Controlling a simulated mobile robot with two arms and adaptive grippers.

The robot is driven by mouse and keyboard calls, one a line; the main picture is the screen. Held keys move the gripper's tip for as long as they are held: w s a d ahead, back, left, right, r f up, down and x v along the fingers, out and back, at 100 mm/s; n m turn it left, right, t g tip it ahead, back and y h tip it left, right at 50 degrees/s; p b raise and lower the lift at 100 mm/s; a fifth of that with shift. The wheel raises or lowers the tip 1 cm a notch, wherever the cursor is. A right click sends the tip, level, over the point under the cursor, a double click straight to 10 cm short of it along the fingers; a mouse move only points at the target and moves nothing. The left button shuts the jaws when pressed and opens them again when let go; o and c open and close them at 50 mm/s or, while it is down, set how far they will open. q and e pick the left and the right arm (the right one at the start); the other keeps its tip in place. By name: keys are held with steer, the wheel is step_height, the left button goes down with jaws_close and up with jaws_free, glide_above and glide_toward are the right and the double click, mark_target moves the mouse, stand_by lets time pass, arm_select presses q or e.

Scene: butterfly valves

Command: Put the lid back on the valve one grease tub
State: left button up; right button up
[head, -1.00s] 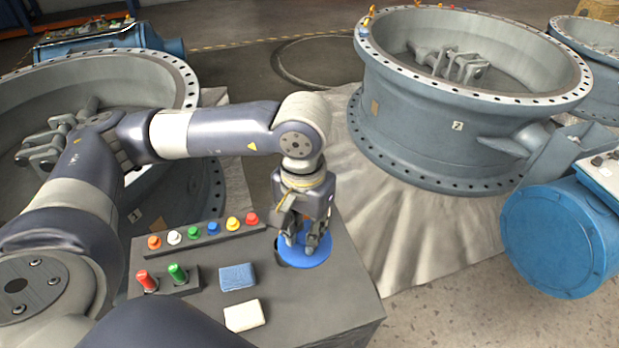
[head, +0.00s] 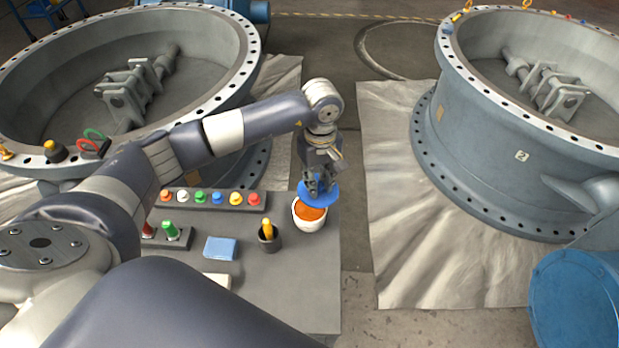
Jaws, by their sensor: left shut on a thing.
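The grease tub (head: 310,223) is a white round tub with orange grease showing inside. It stands near the far right corner of the grey worktop. My left gripper (head: 318,190) is shut on the blue lid (head: 327,197). It holds the lid above the tub's far side, a little to the right, so the near part of the tub's mouth is uncovered. Whether lid and rim touch I cannot tell. Valve one (head: 232,88) is the large open ring at the left, by its place. My right gripper is not in view.
On the worktop (head: 290,285) are a row of coloured knobs (head: 218,198), a dark cup with a yellow-handled tool (head: 268,237), a blue cloth or sponge (head: 220,248) and a pale block (head: 217,280). Valve two (head: 470,150) stands on a sheet at right.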

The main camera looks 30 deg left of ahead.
arm_select(q)
steer(key=a+f+n, duration=0.1)
steer(key=f, duration=0.1)
steer(key=w+a+f+n, duration=0.1)
steer(key=f+n, duration=0.1)
steer(key=shift+a+p, duration=0.4)
steer(key=shift+f, duration=0.2)
steer(key=shift+f+b, duration=0.6)
steer(key=shift+f, duration=0.3)
step_height(320, 180, down, 2)
steer(key=shift+f+b, duration=0.25)
steer(key=shift+b, duration=0.4)
steer(key=shift+f+b, duration=0.8)
steer(key=shift+f, duration=0.2)
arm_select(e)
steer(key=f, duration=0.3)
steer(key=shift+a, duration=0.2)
arm_select(q)
steer(key=shift+b, duration=0.4)
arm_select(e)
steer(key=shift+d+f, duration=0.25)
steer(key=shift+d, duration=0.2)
